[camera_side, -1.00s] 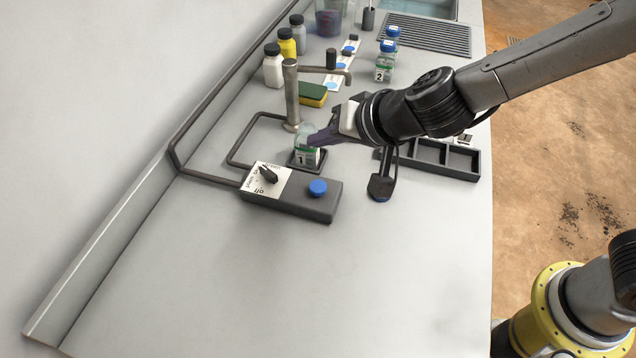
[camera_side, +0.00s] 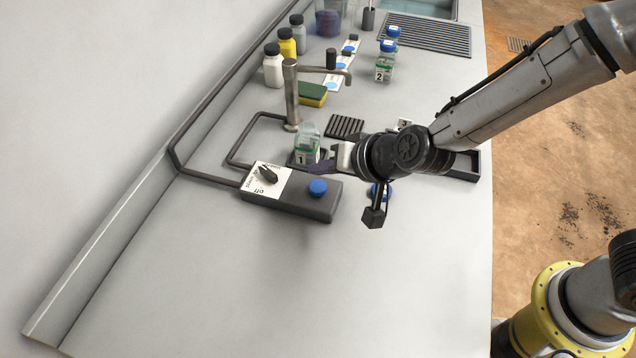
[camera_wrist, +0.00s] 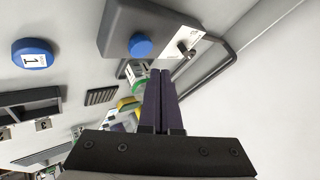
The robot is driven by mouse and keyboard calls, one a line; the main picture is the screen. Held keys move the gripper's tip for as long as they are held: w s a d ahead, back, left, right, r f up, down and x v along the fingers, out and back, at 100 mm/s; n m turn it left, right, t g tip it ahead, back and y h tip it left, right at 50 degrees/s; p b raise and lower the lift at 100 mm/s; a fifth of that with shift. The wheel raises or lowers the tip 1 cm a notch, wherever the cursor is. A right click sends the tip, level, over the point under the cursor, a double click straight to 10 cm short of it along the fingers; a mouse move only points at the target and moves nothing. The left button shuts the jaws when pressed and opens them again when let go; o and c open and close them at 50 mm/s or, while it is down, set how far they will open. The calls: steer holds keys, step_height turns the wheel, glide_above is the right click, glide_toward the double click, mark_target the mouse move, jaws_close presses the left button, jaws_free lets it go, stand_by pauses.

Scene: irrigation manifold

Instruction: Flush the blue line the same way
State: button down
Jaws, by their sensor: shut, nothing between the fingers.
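The dark control box (camera_side: 305,203) stands on the bench with a blue button (camera_side: 318,187) on top and a black knob (camera_side: 267,174) on a white label plate. The setting is too small to read surely. Uncapped clear bottle 1 (camera_side: 308,146) stands upright behind the box, near the metal tap (camera_side: 291,95); its base is partly hidden. My gripper (camera_side: 318,168) is low beside the bottle, at the box's back edge. Its purple fingers (camera_wrist: 162,80) are together and empty in the wrist view, where the button (camera_wrist: 141,45) lies just ahead-left. Contact with the bottle is unclear.
Blue cap 1 (camera_wrist: 32,55) lies on the bench, partly behind my arm in the side view. Bottle 2 (camera_side: 384,69), a sponge (camera_side: 312,95) and a ribbed mat (camera_side: 345,126) stand farther back. A dark pipe runs behind the box. The front bench is clear.

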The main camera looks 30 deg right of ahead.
mark_target(314, 184)
steer(key=shift+f, duration=0.85)
steer(key=shift+f, duration=0.2)
stand_by(1.4)
steer(key=shift+f, duration=0.25)
steer(key=shift+s+f, duration=0.1)
steer(key=shift+f, duration=0.55)
stand_by(2.0)
steer(key=shift+r, duration=0.15)
stand_by(0.7)
steer(key=shift+r, duration=0.9)
steer(key=shift+r, duration=2.55)
